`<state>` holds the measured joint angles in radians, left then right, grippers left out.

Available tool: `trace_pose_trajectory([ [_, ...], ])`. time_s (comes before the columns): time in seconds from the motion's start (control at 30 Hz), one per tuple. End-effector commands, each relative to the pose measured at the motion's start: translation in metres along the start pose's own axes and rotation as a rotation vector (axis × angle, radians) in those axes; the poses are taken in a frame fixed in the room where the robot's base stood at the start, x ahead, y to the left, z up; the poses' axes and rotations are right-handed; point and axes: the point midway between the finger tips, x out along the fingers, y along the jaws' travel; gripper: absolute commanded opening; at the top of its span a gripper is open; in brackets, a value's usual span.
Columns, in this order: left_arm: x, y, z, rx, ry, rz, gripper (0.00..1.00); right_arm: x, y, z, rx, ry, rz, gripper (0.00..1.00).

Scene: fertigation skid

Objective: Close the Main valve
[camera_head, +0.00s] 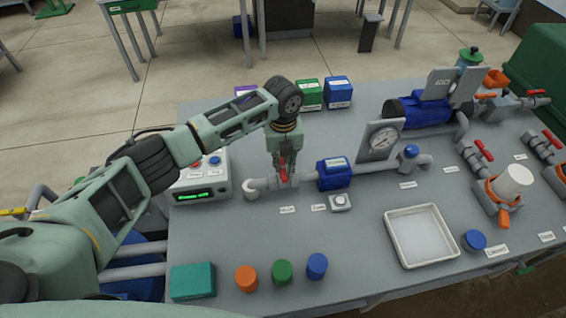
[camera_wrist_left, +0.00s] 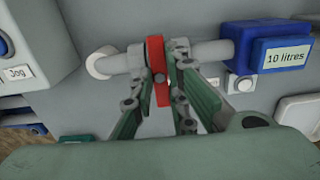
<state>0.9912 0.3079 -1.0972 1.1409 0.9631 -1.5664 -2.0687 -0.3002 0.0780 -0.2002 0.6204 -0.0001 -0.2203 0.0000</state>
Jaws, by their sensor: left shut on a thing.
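A valve with a red lever handle (camera_head: 283,172) sits on the grey pipe near the middle of the bench. The label (camera_head: 287,210) in front of it is too small to read surely. My left gripper (camera_head: 283,162) reaches down from above and is shut on the red handle. In the left wrist view the red handle (camera_wrist_left: 157,70) lies between the fingers (camera_wrist_left: 160,85) and points across the pipe (camera_wrist_left: 205,55), roughly at a right angle. The fingers partly hide the valve body. My right gripper is not in view.
A control box (camera_head: 203,178) with buttons and a green display stands left of the valve. Other red-handled valves (camera_head: 474,153) are at the far right. A white tray (camera_head: 421,236) and caps line the front.

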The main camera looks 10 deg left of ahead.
Motion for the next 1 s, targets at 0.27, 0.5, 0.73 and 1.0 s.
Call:
trace_pose_trajectory([
  [0.27,-0.003,-0.001,0.001,0.011,-0.004,-0.002,0.0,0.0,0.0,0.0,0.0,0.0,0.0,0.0],
  [0.5,-0.002,-0.001,0.001,0.01,-0.004,-0.002,0.26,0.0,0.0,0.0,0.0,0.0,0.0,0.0],
  [0.73,-0.001,0.0,0.001,0.007,-0.002,-0.001,0.33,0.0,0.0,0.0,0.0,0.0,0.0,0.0],
  [1.0,-0.011,-0.001,0.001,0.007,-0.004,-0.002,0.33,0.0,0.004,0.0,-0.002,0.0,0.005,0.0],
])
